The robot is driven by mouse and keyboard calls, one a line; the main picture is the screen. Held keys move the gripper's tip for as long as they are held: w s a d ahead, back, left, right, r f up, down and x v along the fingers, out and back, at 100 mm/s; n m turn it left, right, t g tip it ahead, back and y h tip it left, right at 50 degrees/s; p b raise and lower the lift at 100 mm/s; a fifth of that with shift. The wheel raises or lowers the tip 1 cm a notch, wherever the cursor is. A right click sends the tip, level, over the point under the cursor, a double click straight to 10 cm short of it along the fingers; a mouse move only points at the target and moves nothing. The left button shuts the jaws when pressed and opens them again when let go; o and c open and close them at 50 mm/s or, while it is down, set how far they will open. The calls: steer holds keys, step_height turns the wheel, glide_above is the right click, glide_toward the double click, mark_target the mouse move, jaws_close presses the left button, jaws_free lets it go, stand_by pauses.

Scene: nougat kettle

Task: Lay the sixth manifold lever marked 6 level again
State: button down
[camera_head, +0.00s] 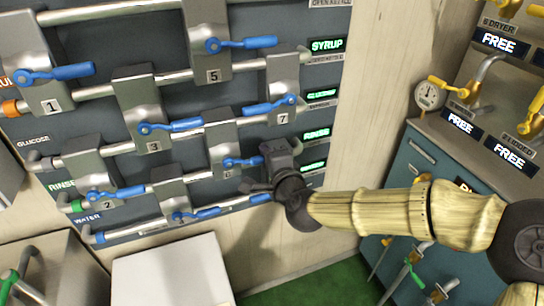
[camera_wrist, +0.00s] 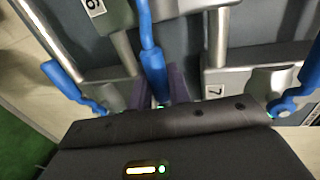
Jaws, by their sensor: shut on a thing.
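The number 6 plate (camera_wrist: 93,6) shows at the top of the wrist view. The blue number 6 lever (camera_wrist: 149,55) runs from its valve block down between the purple fingertips of my gripper (camera_wrist: 160,88). My gripper is shut on the lever's handle. In the head view the same lever (camera_head: 238,162) reaches right from its block, nearly level, close to the slope of its neighbours. My gripper (camera_head: 262,165) is at its right end there. The far end of the handle is hidden by my gripper.
The number 7 lever (camera_head: 272,106) is just above my gripper, and its block with the 7 plate (camera_wrist: 214,90) is close on the right in the wrist view. A lower blue lever (camera_head: 195,214) lies below. A white box (camera_head: 175,275) stands under the panel.

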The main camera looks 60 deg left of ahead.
steer(key=shift+w+f, duration=0.1)
steer(key=shift+w, duration=0.05)
steer(key=c, duration=1.4)
jaws_free()
steer(key=shift+o, duration=0.2)
steer(key=shift+d, duration=0.55)
steer(key=v, duration=1.6)
steer(key=shift+d, duration=0.2)
